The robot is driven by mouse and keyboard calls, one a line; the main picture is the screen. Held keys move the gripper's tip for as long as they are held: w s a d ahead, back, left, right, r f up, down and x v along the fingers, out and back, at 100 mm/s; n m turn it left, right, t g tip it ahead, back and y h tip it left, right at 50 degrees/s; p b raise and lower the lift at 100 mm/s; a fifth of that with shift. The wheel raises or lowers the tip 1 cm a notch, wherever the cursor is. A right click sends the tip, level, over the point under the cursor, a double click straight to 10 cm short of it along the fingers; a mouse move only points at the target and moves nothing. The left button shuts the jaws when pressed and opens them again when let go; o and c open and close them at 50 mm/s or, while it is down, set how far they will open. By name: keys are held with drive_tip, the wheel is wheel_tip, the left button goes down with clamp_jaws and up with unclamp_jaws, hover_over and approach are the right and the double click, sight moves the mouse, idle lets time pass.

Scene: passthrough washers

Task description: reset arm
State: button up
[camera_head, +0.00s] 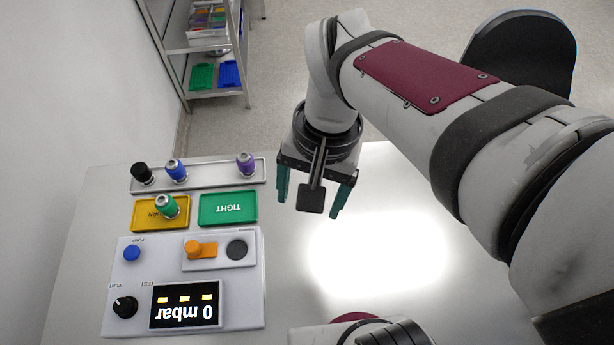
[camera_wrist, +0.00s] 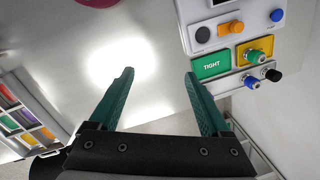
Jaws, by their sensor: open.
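My gripper (camera_head: 312,200) hangs above the white table (camera_head: 385,205), to the right of the green TIGHT tray. Its green fingers are apart with nothing between them; the wrist view also shows the open gripper (camera_wrist: 160,90) over bare table. My arm reaches in from the right side of the head view.
A control box (camera_head: 240,300) reads 0 mbar. Behind it are a yellow tray (camera_head: 147,222) bearing a green-ringed part (camera_head: 166,207), the green TIGHT tray (camera_head: 228,209), and a grey tray (camera_head: 215,176) with black, blue and purple parts. A shelf rack (camera_head: 184,75) stands behind.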

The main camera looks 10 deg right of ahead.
drive_tip(key=s+d+f+m, duration=0.1)
drive_tip(key=s+d+f, duration=0.2)
drive_tip(key=s, duration=0.5)
drive_tip(key=shift+s+d+f, duration=0.25)
drive_tip(key=shift+s, duration=0.15)
idle(0.3)
